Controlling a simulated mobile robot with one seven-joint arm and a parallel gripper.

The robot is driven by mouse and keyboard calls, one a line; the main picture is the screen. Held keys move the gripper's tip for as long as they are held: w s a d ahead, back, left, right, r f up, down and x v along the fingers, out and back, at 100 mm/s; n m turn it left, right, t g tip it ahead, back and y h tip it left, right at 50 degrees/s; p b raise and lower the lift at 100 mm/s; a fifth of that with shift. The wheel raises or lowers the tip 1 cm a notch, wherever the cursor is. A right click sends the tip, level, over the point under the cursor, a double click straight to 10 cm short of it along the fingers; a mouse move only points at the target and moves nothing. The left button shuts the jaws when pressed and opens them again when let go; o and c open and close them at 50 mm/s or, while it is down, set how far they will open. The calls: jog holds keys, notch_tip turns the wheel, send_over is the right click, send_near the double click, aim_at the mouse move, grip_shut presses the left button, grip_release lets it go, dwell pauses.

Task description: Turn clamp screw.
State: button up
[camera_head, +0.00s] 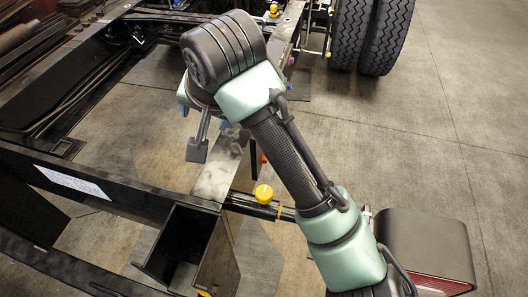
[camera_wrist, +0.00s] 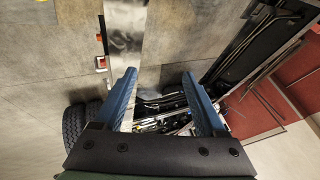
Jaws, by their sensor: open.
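My gripper (camera_wrist: 159,75) is open, its two blue fingers apart with nothing between them in the wrist view. In the head view my gripper (camera_head: 203,116) hangs over the chassis frame, its fingers mostly hidden behind my wrist. A yellow round knob (camera_head: 263,193) stands on a black bar beside the frame rail, below and to the right of my gripper and apart from it. I cannot tell whether this knob is the clamp screw.
A bare metal rail (camera_wrist: 125,30) runs towards my fingers in the wrist view. Black chassis beams (camera_head: 120,193) fill the head view's left. Twin tyres (camera_head: 372,35) stand at the back, and a dark box with a red lamp (camera_head: 425,240) at front right. Floor at right is clear.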

aim_at(264, 192)
jog(key=s+d+m+g+h+p, duration=0.35)
jog(key=s+d+g+p, duration=0.35)
jog(key=d, duration=0.3)
jog(key=shift+t, duration=0.5)
notch_tip(264, 192, down, 12)
jog(key=shift+f+b, duration=0.2)
jog(key=shift+b, duration=0.55)
grip_shut()
